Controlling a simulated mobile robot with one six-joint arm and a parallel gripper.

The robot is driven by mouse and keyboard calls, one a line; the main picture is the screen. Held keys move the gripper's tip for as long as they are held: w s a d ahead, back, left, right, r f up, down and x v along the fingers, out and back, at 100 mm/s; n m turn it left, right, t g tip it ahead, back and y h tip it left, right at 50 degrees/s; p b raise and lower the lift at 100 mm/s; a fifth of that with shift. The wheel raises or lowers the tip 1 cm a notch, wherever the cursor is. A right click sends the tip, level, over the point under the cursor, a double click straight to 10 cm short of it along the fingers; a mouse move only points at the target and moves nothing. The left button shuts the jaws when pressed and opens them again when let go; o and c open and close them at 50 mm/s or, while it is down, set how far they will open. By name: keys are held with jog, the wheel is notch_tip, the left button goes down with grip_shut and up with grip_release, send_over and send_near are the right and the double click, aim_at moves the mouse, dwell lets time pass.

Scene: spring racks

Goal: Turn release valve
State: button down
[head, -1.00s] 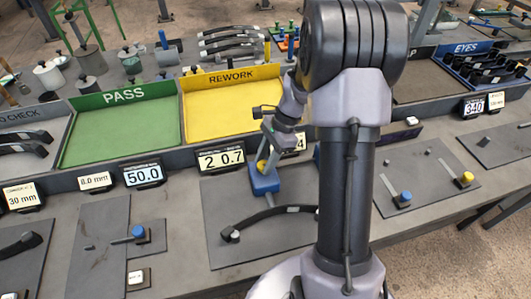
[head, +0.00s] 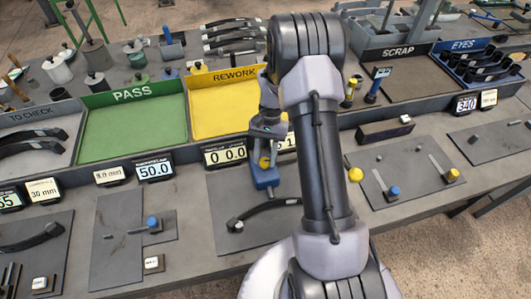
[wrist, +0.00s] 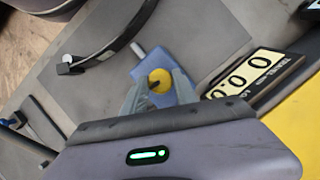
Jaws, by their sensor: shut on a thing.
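The release valve looks like a yellow round knob (wrist: 160,80) with a dark slot or lever on it, set on a blue block (wrist: 148,62). In the head view the blue block (head: 265,177) stands on the bench in front of the yellow REWORK tray, with the yellow knob (head: 264,162) partly hidden by my gripper. My gripper (wrist: 157,88) is shut on the yellow knob, one pale finger on each side of it. My gripper also shows from above in the head view (head: 266,150), partly covered by my arm.
A display reading 0 0.0 (head: 225,153) stands just left of the blue block. A black curved spring (head: 262,212) lies on a grey plate in front. The green PASS tray (head: 135,95) and yellow REWORK tray (head: 225,75) are behind. My arm hides part of the bench.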

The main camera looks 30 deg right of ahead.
jog(key=shift+r+n+p, duration=0.1)
jog(key=shift+n+p, duration=0.2)
jog(key=shift+n, duration=0.2)
dwell(0.3)
jog(key=c, duration=1)
grip_release()
jog(key=p+v, duration=0.4)
jog(key=v, duration=1.3)
jog(key=shift+w+a+r, duration=0.15)
jog(key=shift+w+a, duration=0.1)
jog(key=shift+w, duration=0.1)
